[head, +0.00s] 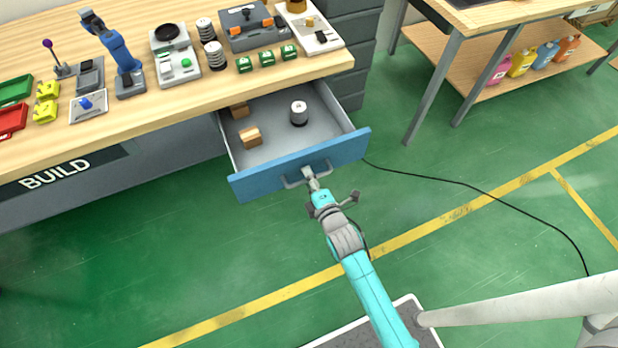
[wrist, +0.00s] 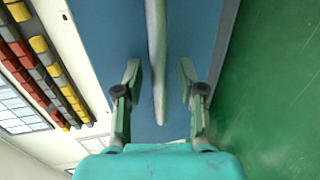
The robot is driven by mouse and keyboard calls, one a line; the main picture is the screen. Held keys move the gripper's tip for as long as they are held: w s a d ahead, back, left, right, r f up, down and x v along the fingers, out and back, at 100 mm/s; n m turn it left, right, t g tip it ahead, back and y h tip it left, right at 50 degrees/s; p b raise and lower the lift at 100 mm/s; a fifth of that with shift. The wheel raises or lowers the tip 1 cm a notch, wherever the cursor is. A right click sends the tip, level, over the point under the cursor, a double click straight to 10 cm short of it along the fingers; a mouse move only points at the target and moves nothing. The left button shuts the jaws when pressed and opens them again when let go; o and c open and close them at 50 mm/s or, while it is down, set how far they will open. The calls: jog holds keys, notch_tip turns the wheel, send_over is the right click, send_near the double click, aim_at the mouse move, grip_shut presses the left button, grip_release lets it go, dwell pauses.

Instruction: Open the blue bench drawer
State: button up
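The blue bench drawer (head: 262,182) stands pulled well out from under the workbench in the head view, its inside showing. A grey bar handle (head: 292,184) is on its blue front. My gripper (head: 312,183) is at the handle. In the wrist view, the fingers of my gripper (wrist: 159,76) are apart, one on each side of the handle bar (wrist: 157,50). Gaps show between the bar and both fingers, against the blue drawer front (wrist: 103,32). Inside the drawer are a dark and white cylinder (head: 299,114) and small brown boxes (head: 250,136).
The wooden bench top (head: 190,105) holds tools, trays and a small blue robot arm (head: 120,52). A second table (head: 500,14) stands at the right with coloured bottles on its lower shelf. A black cable (head: 480,190) lies on the green floor, which is otherwise clear around the drawer.

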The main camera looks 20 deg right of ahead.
jog(key=v, duration=1.2)
dwell(0.5)
jog(key=s+r+m, duration=0.6)
jog(key=s+m, duration=0.3)
jog(key=s, duration=0.4)
jog(key=s+r+m, duration=0.7)
jog(key=s+m, duration=0.2)
jog(key=s, duration=0.4)
jog(key=shift+s+d+g, duration=0.2)
jog(key=shift+s+g, duration=0.1)
jog(key=shift+g, duration=0.1)
